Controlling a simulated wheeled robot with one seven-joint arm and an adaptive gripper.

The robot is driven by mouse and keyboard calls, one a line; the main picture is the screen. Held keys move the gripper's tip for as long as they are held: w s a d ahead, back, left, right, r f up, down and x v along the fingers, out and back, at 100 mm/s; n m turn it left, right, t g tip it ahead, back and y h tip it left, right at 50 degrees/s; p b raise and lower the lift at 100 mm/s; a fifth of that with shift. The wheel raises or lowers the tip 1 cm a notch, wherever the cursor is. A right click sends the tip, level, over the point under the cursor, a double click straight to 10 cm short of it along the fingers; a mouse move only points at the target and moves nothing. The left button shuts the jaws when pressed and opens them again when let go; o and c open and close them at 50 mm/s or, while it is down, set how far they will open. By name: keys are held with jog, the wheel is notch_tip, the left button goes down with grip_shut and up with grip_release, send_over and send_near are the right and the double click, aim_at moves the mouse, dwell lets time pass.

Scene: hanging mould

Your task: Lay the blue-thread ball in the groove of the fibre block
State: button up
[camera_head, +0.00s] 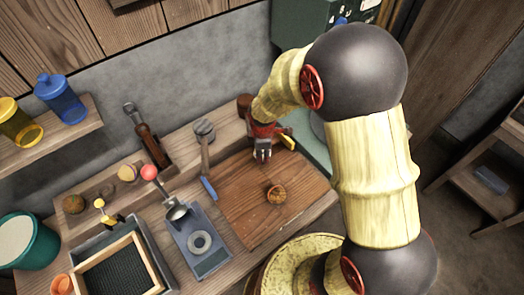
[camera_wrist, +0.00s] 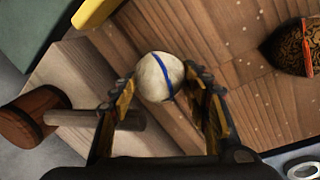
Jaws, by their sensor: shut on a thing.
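The blue-thread ball (camera_wrist: 160,76), pale cream with a blue band around it, sits between the two fingertips of my gripper (camera_wrist: 164,95) in the wrist view. The fingers are closed on it from both sides, above the wooden board.
A small round patterned piece (camera_head: 276,193) lies on the board. A wooden mallet (camera_wrist: 60,117) is left of my gripper in the wrist view. A blue-grey plate with a ring (camera_head: 200,242), a framed tray (camera_head: 122,268) and several balls stand left of the board.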

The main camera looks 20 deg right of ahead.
jog(key=shift+f, duration=0.3)
jog(key=o, duration=1.2)
jog(key=s+r+m+t+p, duration=0.1)
jog(key=s+r+m+p, duration=0.3)
jog(key=r, duration=0.9)
jog(key=s+r+m+t+p, duration=0.1)
jog(key=s+r+m, duration=0.3)
jog(key=r, duration=1)
jog(key=s+r+m+t, duration=0.1)
jog(key=s+r+m, duration=0.5)
jog(key=s, duration=0.7)
notch_tip(320, 180, up, 2)
jog(key=shift+s+d+m+y, duration=0.2)
jog(key=shift+s+m+y, duration=0.1)
jog(key=shift+s+m, duration=0.1)
